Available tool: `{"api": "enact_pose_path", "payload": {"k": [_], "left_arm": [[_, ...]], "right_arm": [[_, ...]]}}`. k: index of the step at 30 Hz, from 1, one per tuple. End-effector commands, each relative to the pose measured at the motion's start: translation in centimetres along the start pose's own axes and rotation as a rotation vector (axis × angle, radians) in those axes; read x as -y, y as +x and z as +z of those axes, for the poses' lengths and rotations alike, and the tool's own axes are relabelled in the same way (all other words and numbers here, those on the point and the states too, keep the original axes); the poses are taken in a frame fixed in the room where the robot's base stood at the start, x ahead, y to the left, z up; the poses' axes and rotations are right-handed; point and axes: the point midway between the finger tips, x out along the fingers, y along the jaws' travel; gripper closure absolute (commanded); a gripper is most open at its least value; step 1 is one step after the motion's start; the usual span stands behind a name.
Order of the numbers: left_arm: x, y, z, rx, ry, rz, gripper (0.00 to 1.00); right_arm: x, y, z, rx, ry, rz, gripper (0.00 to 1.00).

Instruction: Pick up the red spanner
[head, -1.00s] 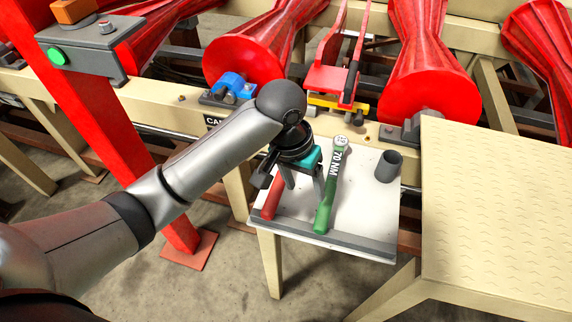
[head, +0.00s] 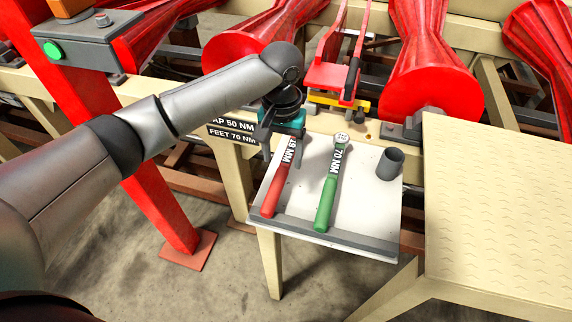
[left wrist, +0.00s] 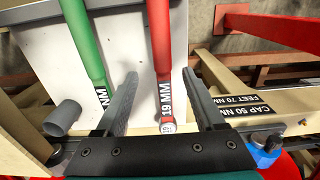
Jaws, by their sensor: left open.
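The red spanner (head: 275,192), marked 19 MM, lies on a white tray (head: 358,212). Its head end is hidden in the head view by my left gripper (head: 284,150). In the left wrist view the red spanner (left wrist: 162,45) runs between the two open fingers of the left gripper (left wrist: 159,74), nearer the right one. The fingers are apart from each other with nothing gripped; their height over the spanner is hard to tell. My right gripper is in neither view.
A green spanner (head: 328,190) marked 70 NM lies just right of the red one. A grey cup (head: 390,163) stands at the tray's right. A red post (head: 150,190) and a black label plate (head: 232,134) are to the left.

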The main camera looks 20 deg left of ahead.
Motion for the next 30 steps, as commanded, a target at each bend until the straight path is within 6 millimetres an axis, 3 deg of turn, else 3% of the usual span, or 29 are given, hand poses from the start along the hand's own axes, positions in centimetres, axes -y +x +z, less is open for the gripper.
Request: {"api": "enact_pose_path", "payload": {"k": [3, 8, 18, 27, 30], "left_arm": [[0.0, 1.6, 0.0, 0.001, 0.001, 0.0, 0.29], [0.0, 2.5, 0.0, 0.0, 0.001, 0.001, 0.29], [0.5, 7.0, -0.1, -0.001, 0.002, -0.001, 0.29], [0.4, 7.3, -0.1, -0.002, 0.002, 0.0, 0.29], [0.4, 7.3, -0.1, -0.002, 0.002, 0.0, 0.41]], "right_arm": [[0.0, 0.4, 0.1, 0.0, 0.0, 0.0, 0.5], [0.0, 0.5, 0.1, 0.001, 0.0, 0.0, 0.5], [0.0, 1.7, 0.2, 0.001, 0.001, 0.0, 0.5], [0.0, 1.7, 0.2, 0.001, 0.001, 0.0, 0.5], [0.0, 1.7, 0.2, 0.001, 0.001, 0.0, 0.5]]}}
